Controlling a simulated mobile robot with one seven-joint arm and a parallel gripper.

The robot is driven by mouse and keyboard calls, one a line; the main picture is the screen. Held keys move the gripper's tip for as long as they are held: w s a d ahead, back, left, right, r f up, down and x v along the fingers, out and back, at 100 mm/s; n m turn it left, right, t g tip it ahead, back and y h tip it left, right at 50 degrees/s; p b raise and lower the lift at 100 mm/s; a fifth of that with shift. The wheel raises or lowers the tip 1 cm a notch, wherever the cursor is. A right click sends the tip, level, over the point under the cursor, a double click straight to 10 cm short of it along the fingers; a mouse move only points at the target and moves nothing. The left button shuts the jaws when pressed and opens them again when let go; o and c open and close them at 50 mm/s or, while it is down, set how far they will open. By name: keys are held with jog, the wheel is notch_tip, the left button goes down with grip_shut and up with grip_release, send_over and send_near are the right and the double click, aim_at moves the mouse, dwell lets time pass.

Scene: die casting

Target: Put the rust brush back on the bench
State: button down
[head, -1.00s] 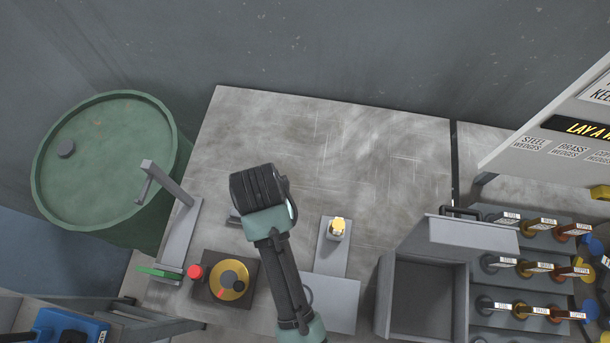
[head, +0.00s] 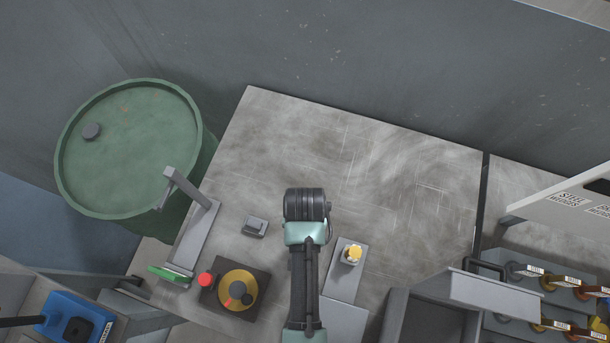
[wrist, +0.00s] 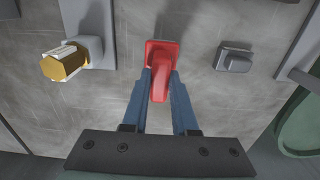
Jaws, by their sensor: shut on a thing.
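My gripper (wrist: 159,78) is shut on the red rust brush (wrist: 160,56), with one blue finger on each side of its handle. In the wrist view the brush sits upper middle, over the grey metal bench (wrist: 195,92). I cannot tell whether the brush touches the bench top. In the head view the bench (head: 400,170) fills the middle, and my arm's end hides the brush and fingers. The brush lies between a brass hex piece (wrist: 62,64) on a grey holder at left and a small grey block (wrist: 234,57) at right.
A green drum (head: 130,150) stands left of the bench. A grey stand (head: 190,230), a red button (head: 206,280) and a brass dial (head: 237,290) occupy the bench's left front. A grey bin (head: 430,318) and a rack are at right. The back of the bench is clear.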

jog(key=shift+f, duration=1.2)
jog(key=shift+f, duration=0.2)
jog(key=c, duration=0.7)
grip_release()
jog(key=shift+r, duration=0.15)
